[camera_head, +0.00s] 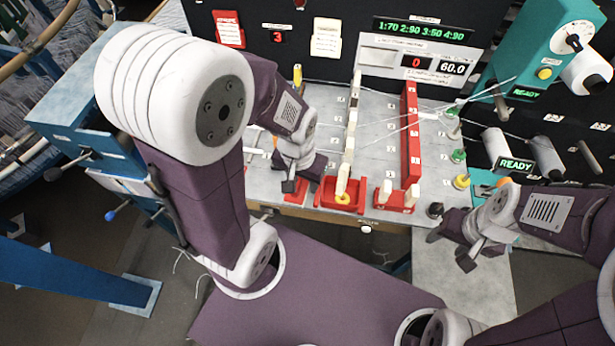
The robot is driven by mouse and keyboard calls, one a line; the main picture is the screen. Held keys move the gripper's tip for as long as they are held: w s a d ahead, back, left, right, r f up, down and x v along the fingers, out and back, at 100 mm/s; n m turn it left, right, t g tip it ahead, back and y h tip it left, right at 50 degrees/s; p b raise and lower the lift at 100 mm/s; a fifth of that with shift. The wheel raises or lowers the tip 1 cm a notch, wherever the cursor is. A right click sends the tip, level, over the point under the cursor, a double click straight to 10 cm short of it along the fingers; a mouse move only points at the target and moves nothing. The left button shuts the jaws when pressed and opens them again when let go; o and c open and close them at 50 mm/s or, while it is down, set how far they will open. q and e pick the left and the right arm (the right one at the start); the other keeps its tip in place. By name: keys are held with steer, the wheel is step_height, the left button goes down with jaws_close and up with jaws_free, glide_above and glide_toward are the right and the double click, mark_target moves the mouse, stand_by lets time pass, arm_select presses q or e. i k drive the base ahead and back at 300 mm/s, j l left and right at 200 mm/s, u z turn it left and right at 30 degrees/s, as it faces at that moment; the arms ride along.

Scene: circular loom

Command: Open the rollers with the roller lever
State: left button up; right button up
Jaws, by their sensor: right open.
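Two pale rollers, a left one (497,147) and a right one (546,156), stand at the right on the dark panel, by a green READY sign (516,164). A dark lever with a brownish handle (590,156) is right of them. I cannot tell for sure that it is the roller lever, or whether the rollers are apart or pressed together. My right gripper (450,250) is open and empty, below and left of the rollers and apart from them. My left gripper (303,186) is over the front left of the grey table, far from the rollers; its fingers are partly hidden.
The grey table (262,178) holds a red tray (325,193) with white pieces, a red upright bar (411,130) and several coloured knobs. A teal machine (540,45) with a white roll is at the upper right. A blue box (70,110) with levers is at the left.

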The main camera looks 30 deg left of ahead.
mark_target(54, 174)
steer(key=k+u, duration=0.1)
steer(key=u, duration=0.35)
steer(key=k+j+u, duration=0.1)
steer(key=u, duration=0.35)
steer(key=k+j+u, duration=0.1)
steer(key=u, duration=0.3)
steer(key=k+j+u, duration=0.1)
steer(key=u, duration=0.35)
steer(key=j+u, duration=0.2)
steer(key=u, duration=0.25)
steer(key=k+j+u, duration=0.1)
steer(key=u, duration=0.35)
